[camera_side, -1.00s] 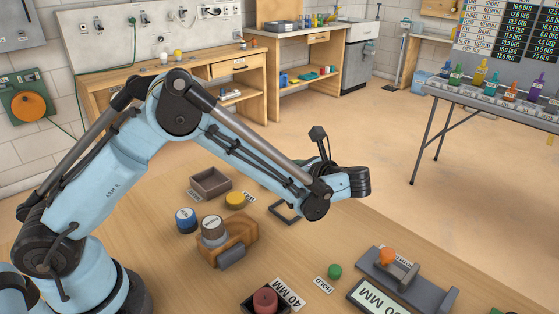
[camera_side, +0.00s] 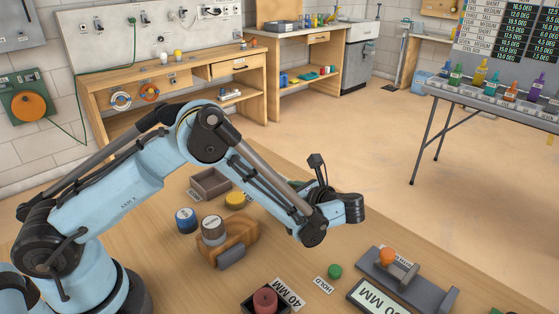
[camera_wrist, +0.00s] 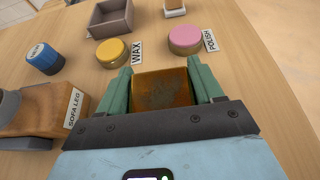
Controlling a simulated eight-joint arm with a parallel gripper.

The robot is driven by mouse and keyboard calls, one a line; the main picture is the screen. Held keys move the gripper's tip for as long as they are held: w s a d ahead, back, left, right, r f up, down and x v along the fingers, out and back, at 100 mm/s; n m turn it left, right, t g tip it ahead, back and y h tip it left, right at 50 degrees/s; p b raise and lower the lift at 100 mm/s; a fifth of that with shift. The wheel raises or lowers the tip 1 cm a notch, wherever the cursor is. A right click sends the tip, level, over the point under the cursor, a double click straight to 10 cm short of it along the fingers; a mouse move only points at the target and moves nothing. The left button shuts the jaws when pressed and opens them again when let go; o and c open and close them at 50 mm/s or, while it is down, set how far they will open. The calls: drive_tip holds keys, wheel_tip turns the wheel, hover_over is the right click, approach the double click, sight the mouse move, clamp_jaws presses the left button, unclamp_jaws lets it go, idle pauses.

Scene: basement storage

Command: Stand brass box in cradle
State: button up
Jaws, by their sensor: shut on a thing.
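The brass box (camera_wrist: 162,88), brown-gold with a worn, dark-flecked face, sits between the green fingers of my gripper (camera_wrist: 162,76) in the wrist view. The fingers are shut on its two sides. In the side view my arm's end hangs over the table right of the wooden block; the fingers and the box cannot be made out there. Nothing is labelled as a cradle. A wooden block (camera_side: 240,238) with a grey pad stands left of my gripper. It also shows in the wrist view (camera_wrist: 40,105), labelled SOFA LEG. Whether it is the cradle I cannot tell.
A yellow WAX tin (camera_wrist: 112,52), a pink POLISH tin (camera_wrist: 185,39), a blue tin (camera_wrist: 45,58) and an open tray (camera_wrist: 110,24) lie beyond the box. A red piece (camera_side: 265,301), a green knob (camera_side: 334,271) and a grey fixture (camera_side: 430,291) stand nearer the side camera.

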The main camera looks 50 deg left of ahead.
drive_tip(key=shift+f, duration=1.05)
drive_tip(key=o, duration=1.3)
drive_tip(key=shift+d, duration=0.1)
drive_tip(key=v, duration=0.5)
drive_tip(key=shift+w+d+r, duration=0.1)
drive_tip(key=shift+w+r, duration=0.05)
drive_tip(key=shift+r, duration=0.25)
drive_tip(key=r, duration=0.7)
drive_tip(key=shift+a, duration=0.25)
drive_tip(key=shift+a+r, duration=0.15)
drive_tip(key=s+a+r+n+t+h, duration=0.1)
drive_tip(key=a+r+n+h, duration=0.2)
drive_tip(key=a, duration=0.1)
drive_tip(key=s+n+t+h, duration=0.2)
drive_tip(key=s+n+h, duration=0.1)
drive_tip(key=s+n, duration=0.1)
drive_tip(key=s+r+n+t+h, duration=0.1)
drive_tip(key=s+n+t+h, duration=0.1)
drive_tip(key=s+n+h, duration=0.2)
drive_tip(key=s+n+t+h, duration=0.2)
drive_tip(key=s+n+h, duration=0.1)
drive_tip(key=s+n, duration=0.2)
drive_tip(key=shift+s+r+n, duration=0.15)
drive_tip(key=shift+r+n, duration=0.15)
drive_tip(key=shift+n, duration=0.7)
